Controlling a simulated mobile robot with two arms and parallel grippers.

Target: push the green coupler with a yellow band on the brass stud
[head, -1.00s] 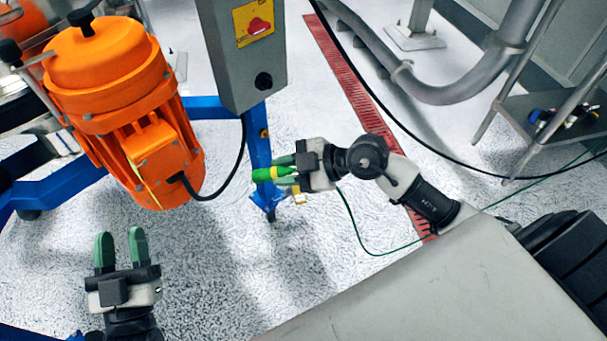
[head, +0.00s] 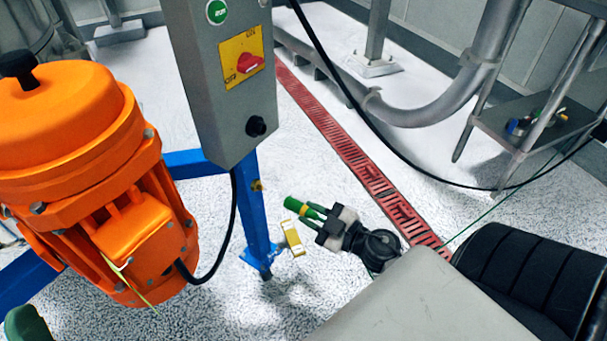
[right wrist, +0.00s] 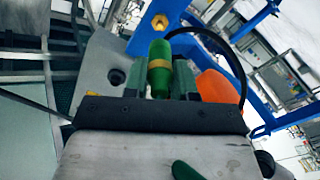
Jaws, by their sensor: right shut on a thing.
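The green coupler with a yellow band (head: 303,207) is in my right gripper (head: 316,214), shut around its rear part. Its free end points up and left toward the blue leg. The right wrist view shows the coupler (right wrist: 160,70) between the two green fingers, its yellow band in sight. The brass stud (head: 258,186) sits on the blue leg, left of and above the coupler, with a gap between them. A brass fitting (right wrist: 159,22) shows just beyond the coupler's tip in the right wrist view. Only a green fingertip of my left gripper (head: 26,326) shows at the lower left.
The blue leg (head: 251,215) stands under a grey control box (head: 222,85). An orange motor (head: 80,160) with a black cable is at the left. A yellow bracket-like piece (head: 292,238) is close below the coupler. Open floor lies right of the leg.

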